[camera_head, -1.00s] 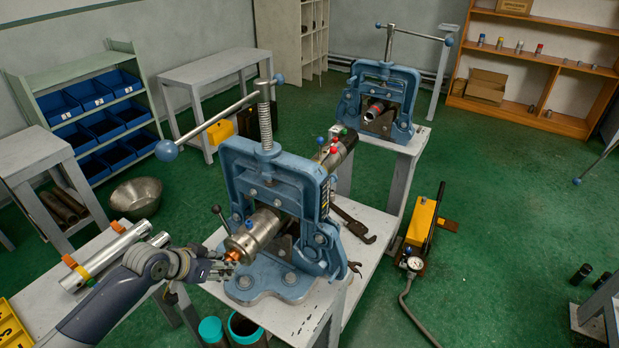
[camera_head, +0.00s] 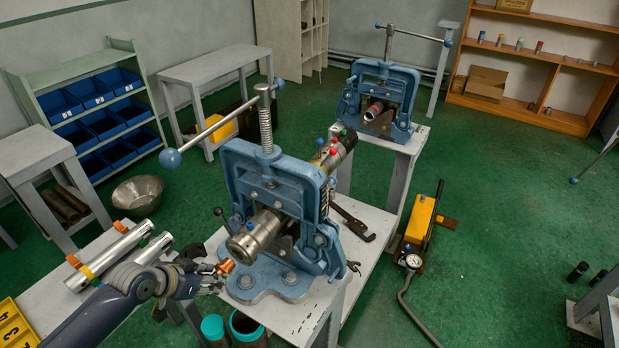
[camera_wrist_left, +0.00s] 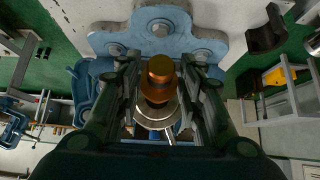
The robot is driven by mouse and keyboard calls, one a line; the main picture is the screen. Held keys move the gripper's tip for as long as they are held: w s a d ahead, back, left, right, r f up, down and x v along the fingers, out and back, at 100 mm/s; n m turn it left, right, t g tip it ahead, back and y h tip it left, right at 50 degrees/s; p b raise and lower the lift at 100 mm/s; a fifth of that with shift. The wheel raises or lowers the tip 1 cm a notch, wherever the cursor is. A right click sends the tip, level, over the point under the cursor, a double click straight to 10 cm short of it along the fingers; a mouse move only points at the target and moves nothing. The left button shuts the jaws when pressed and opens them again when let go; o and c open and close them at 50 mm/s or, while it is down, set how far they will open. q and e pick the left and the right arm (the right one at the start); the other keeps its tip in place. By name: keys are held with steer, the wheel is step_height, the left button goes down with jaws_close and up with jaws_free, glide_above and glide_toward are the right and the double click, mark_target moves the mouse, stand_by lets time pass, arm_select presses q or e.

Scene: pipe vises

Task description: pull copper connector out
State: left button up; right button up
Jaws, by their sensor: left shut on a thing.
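The copper connector (camera_head: 226,266) is in my left gripper (camera_head: 222,272), just left of and below the open end of the steel pipe (camera_head: 247,240). A small gap shows between it and the pipe end in the head view. The pipe lies clamped in the near blue pipe vise (camera_head: 272,182). In the left wrist view the copper connector (camera_wrist_left: 160,72) sits between the two fingers of my left gripper (camera_wrist_left: 160,85), with the silver pipe end (camera_wrist_left: 155,122) behind it. My right gripper is in neither view.
The vise stands on a grey table (camera_head: 300,318). Left of it a low bench holds two shiny tubes (camera_head: 110,252). Teal-rimmed cylinders (camera_head: 213,328) stand below the vise's front. A second blue vise (camera_head: 380,95) stands behind, and a yellow pump (camera_head: 420,220) lies on the floor.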

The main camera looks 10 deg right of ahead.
arm_select(q)
steer(key=shift+s+a+r, duration=0.1)
steer(key=shift+s+a, duration=0.05)
steer(key=s+a+r+g+y+p, duration=0.3)
steer(key=r+g+y+p, duration=0.1)
steer(key=p, duration=0.3)
steer(key=shift+s+r+g, duration=0.4)
steer(key=shift+r+g, duration=0.1)
steer(key=shift+g, duration=0.1)
stand_by(0.7)
